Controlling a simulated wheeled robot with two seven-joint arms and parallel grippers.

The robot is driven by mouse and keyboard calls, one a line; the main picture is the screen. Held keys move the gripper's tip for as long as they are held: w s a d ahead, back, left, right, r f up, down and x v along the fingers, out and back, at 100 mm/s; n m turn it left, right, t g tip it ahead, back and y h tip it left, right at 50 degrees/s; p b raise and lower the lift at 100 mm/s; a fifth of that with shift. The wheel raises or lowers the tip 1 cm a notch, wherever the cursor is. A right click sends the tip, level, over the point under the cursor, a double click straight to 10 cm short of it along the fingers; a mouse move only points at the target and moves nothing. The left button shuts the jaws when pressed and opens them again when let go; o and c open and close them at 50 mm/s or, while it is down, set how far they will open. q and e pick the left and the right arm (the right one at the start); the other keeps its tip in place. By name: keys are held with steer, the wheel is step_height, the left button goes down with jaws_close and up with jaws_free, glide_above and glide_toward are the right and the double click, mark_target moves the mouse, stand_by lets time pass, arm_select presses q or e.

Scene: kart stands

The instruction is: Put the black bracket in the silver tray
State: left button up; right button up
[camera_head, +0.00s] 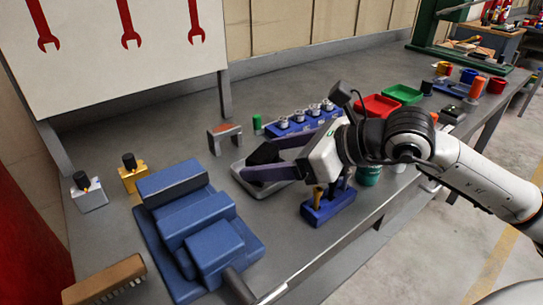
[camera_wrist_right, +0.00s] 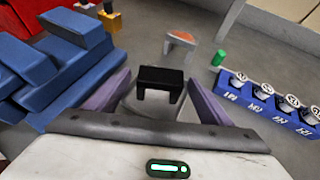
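The black bracket (camera_head: 264,153) shows in the head view beside the fingers of my right gripper (camera_head: 262,164). In the right wrist view the bracket (camera_wrist_right: 162,76) lies between the two purple fingers (camera_wrist_right: 158,82), which stand wide apart with gaps beside it. The silver tray (camera_head: 238,168) is on the bench below the gripper, partly hidden by it. The bracket appears to be in or just above the tray; its contact with the tray floor cannot be made out. My left gripper is not in view.
A blue stepped vise-like block (camera_head: 190,222) stands left of the tray. A grey bracket with an orange top (camera_head: 225,138) is behind it. A blue rack of silver parts (camera_head: 290,124) and a blue tool holder (camera_head: 328,206) stand close to the right arm. Red (camera_head: 378,106) and green bins (camera_head: 402,94) are farther right.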

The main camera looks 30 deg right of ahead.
mark_target(271, 158)
steer(key=shift+r+p, duration=0.2)
steer(key=shift+p, duration=0.1)
steer(key=shift+s+d, duration=0.15)
steer(key=b+v, duration=0.1)
steer(key=v, duration=0.3)
steer(key=shift+s+b, duration=0.2)
steer(key=shift+b, duration=0.2)
steer(key=v, duration=0.7)
steer(key=shift+s+d+r, duration=0.1)
steer(key=shift+r, duration=0.05)
